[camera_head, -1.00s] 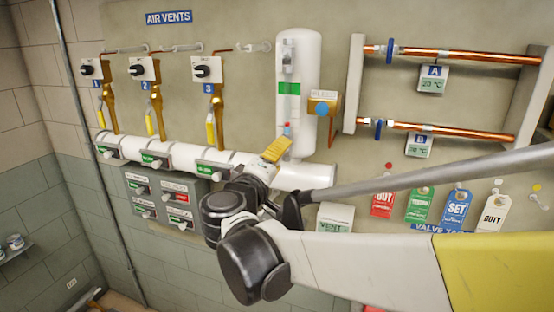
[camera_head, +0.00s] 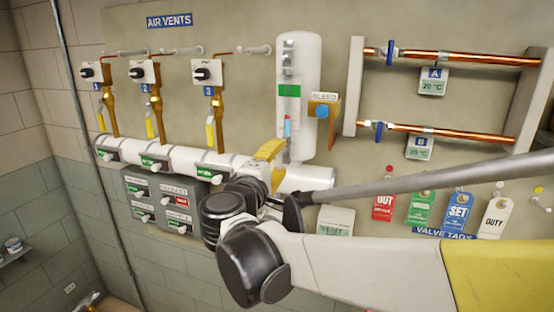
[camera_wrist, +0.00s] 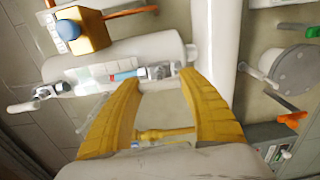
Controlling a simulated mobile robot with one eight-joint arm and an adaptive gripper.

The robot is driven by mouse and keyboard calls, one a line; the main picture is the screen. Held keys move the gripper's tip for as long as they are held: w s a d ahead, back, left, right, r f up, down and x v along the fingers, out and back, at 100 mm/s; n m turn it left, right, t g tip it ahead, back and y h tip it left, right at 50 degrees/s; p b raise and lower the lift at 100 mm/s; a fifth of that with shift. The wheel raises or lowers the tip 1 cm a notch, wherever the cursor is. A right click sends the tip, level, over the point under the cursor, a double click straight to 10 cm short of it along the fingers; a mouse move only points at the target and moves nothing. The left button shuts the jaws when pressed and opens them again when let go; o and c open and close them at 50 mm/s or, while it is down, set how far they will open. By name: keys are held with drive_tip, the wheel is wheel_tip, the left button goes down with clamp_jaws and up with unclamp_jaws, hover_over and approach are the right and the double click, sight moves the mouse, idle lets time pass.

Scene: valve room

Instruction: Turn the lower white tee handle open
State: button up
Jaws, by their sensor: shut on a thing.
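The lower white tee handle (camera_wrist: 158,72) shows in the wrist view between the tips of my gripper's (camera_wrist: 160,78) yellow fingers, at the end of the sight tube on the white vessel. My gripper is shut on it. The upper white tee handle (camera_wrist: 44,95) is at the left of that view, apart from the fingers. In the head view my gripper (camera_head: 274,146) is at the foot of the upright white vessel (camera_head: 310,95), and its fingers and wrist hide the lower handle.
A white header pipe (camera_head: 185,157) with green-tagged valves runs left behind my gripper. A bleed box with a blue knob (camera_head: 322,111) stands right of the vessel. A grey switch panel (camera_head: 160,200) is below the header. Hanging tags (camera_head: 420,207) are at the right.

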drive_tip(key=o, duration=1.2)
drive_tip(key=v, duration=1.2)
drive_tip(key=shift+d, duration=0.1)
